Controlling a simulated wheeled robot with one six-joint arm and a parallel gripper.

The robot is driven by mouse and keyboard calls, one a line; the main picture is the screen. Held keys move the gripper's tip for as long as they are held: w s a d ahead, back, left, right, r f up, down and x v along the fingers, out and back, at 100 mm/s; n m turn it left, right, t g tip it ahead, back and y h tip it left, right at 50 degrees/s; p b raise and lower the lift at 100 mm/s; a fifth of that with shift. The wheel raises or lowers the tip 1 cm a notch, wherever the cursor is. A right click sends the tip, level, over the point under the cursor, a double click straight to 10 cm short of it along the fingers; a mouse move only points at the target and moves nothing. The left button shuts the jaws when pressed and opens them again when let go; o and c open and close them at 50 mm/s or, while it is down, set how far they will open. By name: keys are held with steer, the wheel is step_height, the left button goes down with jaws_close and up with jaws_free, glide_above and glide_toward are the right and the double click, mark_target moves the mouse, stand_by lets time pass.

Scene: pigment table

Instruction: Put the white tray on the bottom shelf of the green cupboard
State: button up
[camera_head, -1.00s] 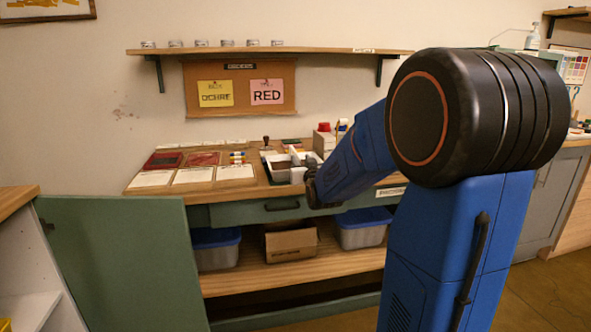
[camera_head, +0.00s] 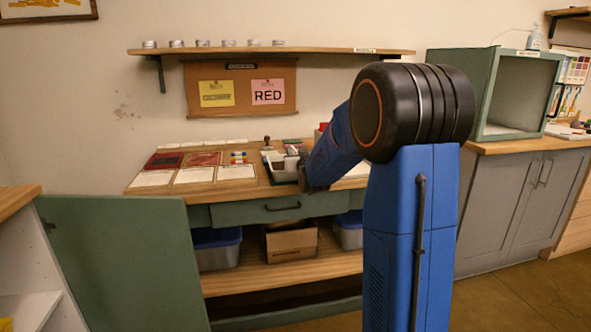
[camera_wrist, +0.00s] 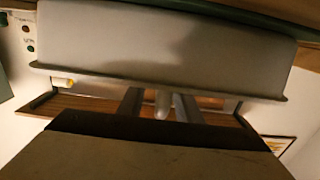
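In the wrist view a pale, broad wall, apparently the tray (camera_wrist: 165,40), spans the top, close to the camera. Whether the fingers are closed on it I cannot tell. The green cupboard (camera_head: 225,213) is under the worktop, with its door (camera_head: 120,262) swung open at left. A wooden shelf (camera_head: 240,282) shows inside, above a dark space.
On the cupboard shelf are a blue-lidded bin (camera_head: 217,250), a cardboard box (camera_head: 291,244) and another bin (camera_head: 349,232). Cards and colour panels cover the worktop's left. A green open-fronted box (camera_head: 515,90) stands on the right counter. Floor at lower right is clear.

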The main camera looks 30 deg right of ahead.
steer(key=shift+w, duration=0.3)
jaws_close()
stand_by(1.2)
